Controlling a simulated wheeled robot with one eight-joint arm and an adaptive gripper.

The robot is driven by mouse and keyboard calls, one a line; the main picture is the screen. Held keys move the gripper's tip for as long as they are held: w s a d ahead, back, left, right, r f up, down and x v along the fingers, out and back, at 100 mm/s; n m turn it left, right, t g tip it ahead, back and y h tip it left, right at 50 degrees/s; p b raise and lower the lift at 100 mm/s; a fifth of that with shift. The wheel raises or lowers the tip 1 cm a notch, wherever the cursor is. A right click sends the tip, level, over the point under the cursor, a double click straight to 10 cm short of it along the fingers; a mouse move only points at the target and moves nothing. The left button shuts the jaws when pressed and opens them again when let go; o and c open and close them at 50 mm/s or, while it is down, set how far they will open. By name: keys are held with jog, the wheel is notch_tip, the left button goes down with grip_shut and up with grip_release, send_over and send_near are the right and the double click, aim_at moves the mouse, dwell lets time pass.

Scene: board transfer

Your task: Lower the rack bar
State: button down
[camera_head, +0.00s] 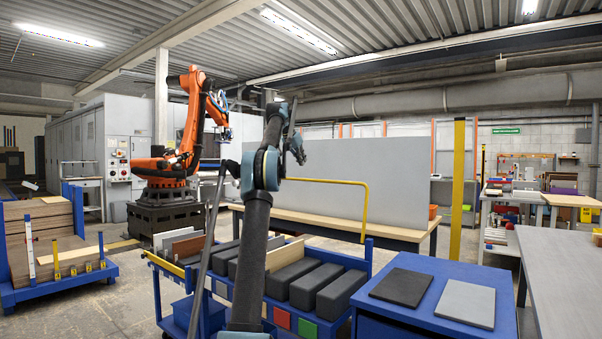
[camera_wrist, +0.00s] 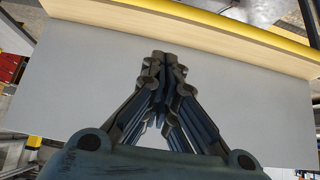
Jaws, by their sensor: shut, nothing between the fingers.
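The yellow rack bar (camera_head: 335,182) stands raised over the blue cart (camera_head: 368,262) in the head view. It runs level to the right from behind my arm, then bends down towards the cart's right rear corner. Its left end is hidden by my arm. My gripper (camera_head: 296,146) is above the bar's left part, in front of the large grey board; its fingertips are hard to make out there. In the wrist view my gripper (camera_wrist: 160,58) is shut and empty, with its fingers together. A yellow strip (camera_wrist: 225,28) crosses the top of that view; I cannot tell if it is the bar.
The cart holds several dark blocks (camera_head: 340,294) and upright panels. A grey board (camera_head: 385,175) stands on a wooden-topped table behind it. A blue cabinet (camera_head: 455,272) with two flat plates stands at right. An orange robot arm (camera_head: 190,130) stands at the back left.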

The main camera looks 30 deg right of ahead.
notch_tip(320, 180, down, 8)
jog(key=d, duration=0.2)
jog(key=shift+w+r, duration=0.25)
jog(key=shift+w, duration=0.15)
dwell(0.4)
jog(key=shift+s, duration=0.1)
